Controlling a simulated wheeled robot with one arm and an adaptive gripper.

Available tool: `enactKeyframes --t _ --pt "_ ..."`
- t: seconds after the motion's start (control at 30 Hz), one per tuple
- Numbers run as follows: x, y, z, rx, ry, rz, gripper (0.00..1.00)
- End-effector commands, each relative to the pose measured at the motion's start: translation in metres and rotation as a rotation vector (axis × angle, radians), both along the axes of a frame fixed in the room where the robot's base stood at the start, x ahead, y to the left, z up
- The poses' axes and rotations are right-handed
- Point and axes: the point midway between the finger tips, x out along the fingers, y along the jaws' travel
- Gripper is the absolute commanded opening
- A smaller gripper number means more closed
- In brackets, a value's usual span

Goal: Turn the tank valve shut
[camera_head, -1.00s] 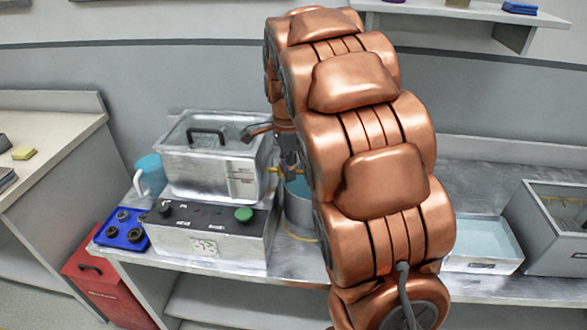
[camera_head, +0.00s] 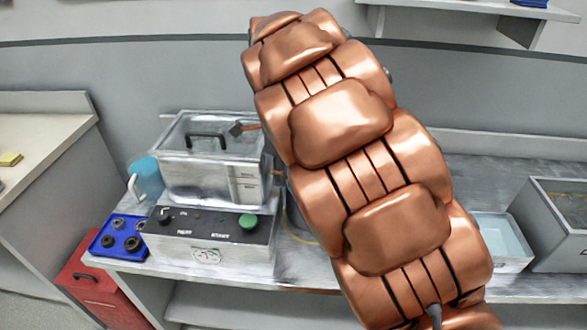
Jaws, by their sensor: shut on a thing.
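The tank (camera_head: 190,182) is a silvery metal box with a clear lid and a dark handle (camera_head: 206,136). It stands on a control box (camera_head: 230,258) at the left of the bench. My copper arm covers the area just right of the tank. My gripper is hidden behind the arm, so its hold does not show. I cannot make out the tank valve; the arm may cover it. A small copper-and-dark piece (camera_head: 243,128) pokes out left of the arm over the tank's right rear edge. I cannot tell whether it belongs to my gripper.
The control box has a green knob (camera_head: 248,221) and a black knob (camera_head: 164,215). A blue jug (camera_head: 146,180) and a blue tray of dark round parts (camera_head: 104,250) stand at the left. A shallow water tray (camera_head: 505,248) and grey bin (camera_head: 545,230) stand at the right.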

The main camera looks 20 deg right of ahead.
Motion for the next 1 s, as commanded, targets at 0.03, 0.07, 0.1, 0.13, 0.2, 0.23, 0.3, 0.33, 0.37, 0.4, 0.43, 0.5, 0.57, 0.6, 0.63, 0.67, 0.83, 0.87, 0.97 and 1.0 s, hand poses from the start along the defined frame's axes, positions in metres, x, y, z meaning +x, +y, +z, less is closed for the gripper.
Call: enactKeyframes --t 0.03,0.07,0.1,0.13,0.2,0.23,0.3,0.33,0.37,0.4,0.43,0.5,0.57,0.6,0.63,0.67,0.83,0.87,0.97,1.0 --pt "0.0015 0.0019 0.0011 0.001 -0.006 0.001 0.00" --pt "0.0015 0.0024 0.0012 0.001 -0.006 0.001 0.00" --pt "0.0015 0.0027 0.0012 0.000 -0.007 0.001 0.00" --pt "0.0015 0.0028 0.0012 0.002 -0.006 0.000 0.00" --pt "0.0016 0.0028 0.0013 0.001 -0.007 0.000 0.00" --pt "0.0017 0.0028 0.0013 0.001 -0.007 0.000 0.00" --pt "0.0018 0.0027 0.0014 0.002 -0.007 0.000 0.00" --pt "0.0018 0.0027 0.0014 0.002 -0.007 -0.001 0.00" --pt "0.0018 0.0027 0.0015 0.002 -0.007 -0.001 0.00" --pt "0.0019 0.0026 0.0015 0.003 -0.008 -0.001 0.22" --pt "0.0019 0.0026 0.0015 0.003 -0.008 -0.001 0.25" --pt "0.0017 0.0023 0.0013 0.003 -0.007 -0.001 0.32" --pt "0.0014 0.0020 0.0011 0.003 -0.006 -0.001 0.39" --pt "0.0014 0.0019 0.0011 0.002 -0.005 -0.002 0.43" --pt "0.0013 0.0018 0.0010 0.002 -0.005 -0.002 0.46" --pt "0.0013 0.0017 0.0010 0.002 -0.005 -0.002 0.47" --pt "0.0009 0.0014 0.0007 0.002 -0.003 -0.002 0.47" --pt "0.0009 0.0014 0.0007 0.002 -0.003 -0.002 0.47" --pt "0.0009 0.0013 0.0017 0.002 -0.003 -0.002 0.47" --pt "0.0011 0.0014 0.0033 0.002 -0.004 -0.002 0.47"
